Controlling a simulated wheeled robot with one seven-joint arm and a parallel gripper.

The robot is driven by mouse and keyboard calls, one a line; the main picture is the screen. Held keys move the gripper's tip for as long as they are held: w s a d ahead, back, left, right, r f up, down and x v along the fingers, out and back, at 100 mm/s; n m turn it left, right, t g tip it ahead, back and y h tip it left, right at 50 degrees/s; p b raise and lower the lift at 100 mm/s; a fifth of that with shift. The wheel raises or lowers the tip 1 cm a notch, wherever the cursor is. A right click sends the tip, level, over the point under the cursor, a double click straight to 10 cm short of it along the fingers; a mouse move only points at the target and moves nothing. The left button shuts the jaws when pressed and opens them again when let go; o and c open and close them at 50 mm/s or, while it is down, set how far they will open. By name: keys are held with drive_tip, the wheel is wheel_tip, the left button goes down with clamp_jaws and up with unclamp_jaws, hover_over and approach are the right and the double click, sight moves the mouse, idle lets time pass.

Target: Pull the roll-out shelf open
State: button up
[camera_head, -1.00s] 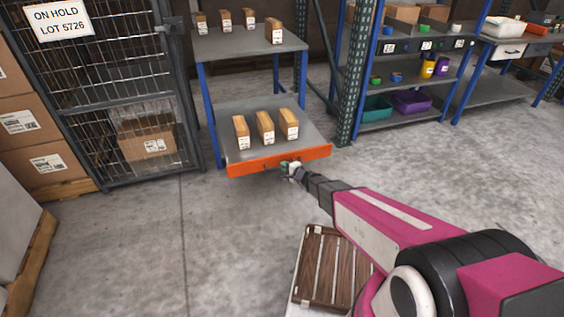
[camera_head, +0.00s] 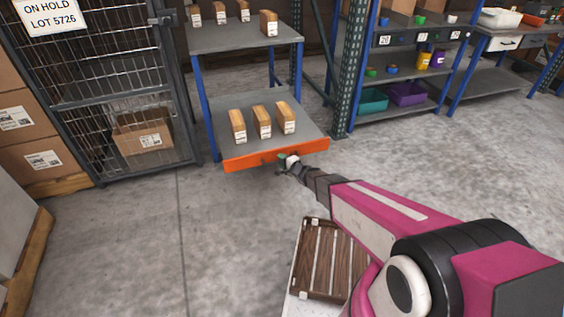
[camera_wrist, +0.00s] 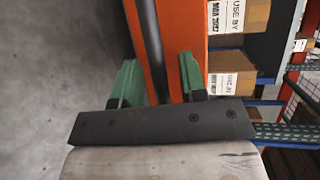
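The roll-out shelf (camera_head: 220,138) is a grey deck with an orange front (camera_head: 245,161), low in a blue-legged rack. Its front stands forward of the rack's legs. Several brown cartons (camera_head: 262,121) stand upright on it. My gripper (camera_head: 286,162) is at the orange front, right of its middle. In the wrist view, the green fingers of my gripper (camera_wrist: 160,78) lie on either side of the black handle bar (camera_wrist: 152,45). A gap shows between the bar and the right finger, so the gripper looks open around the bar. Contact on the left finger is unclear.
A wire cage (camera_head: 110,80) stands left of the rack, with stacked boxes (camera_head: 22,125) beyond it. A green upright (camera_head: 345,90) and bin shelving are on the right. A wooden slatted crate (camera_head: 330,262) is near my arm. The floor (camera_head: 150,240) before the shelf is clear.

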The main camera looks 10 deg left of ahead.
drive_tip(key=v, duration=1)
drive_tip(key=shift+s+d, duration=0.25)
drive_tip(key=shift+d, duration=0.05)
drive_tip(key=s+d+r+n+g+h, duration=0.1)
drive_tip(key=s+d+r+n+g, duration=0.45)
drive_tip(key=d+r+n, duration=0.2)
drive_tip(key=s+d+r+g+h, duration=0.1)
drive_tip(key=d+h, duration=0.3)
drive_tip(key=d, duration=0.4)
drive_tip(key=s+d+r+g+h, duration=0.1)
drive_tip(key=s+d+r+h, duration=0.2)
drive_tip(key=d, duration=0.5)
drive_tip(key=s+d+r+g+h, duration=0.1)
drive_tip(key=d+r+h, duration=0.3)
drive_tip(key=d, duration=0.4)
drive_tip(key=shift+s+d+g+h, duration=0.25)
drive_tip(key=shift+s+g+h, duration=0.15)
drive_tip(key=shift+s, duration=0.25)
drive_tip(key=shift+n, duration=0.25)
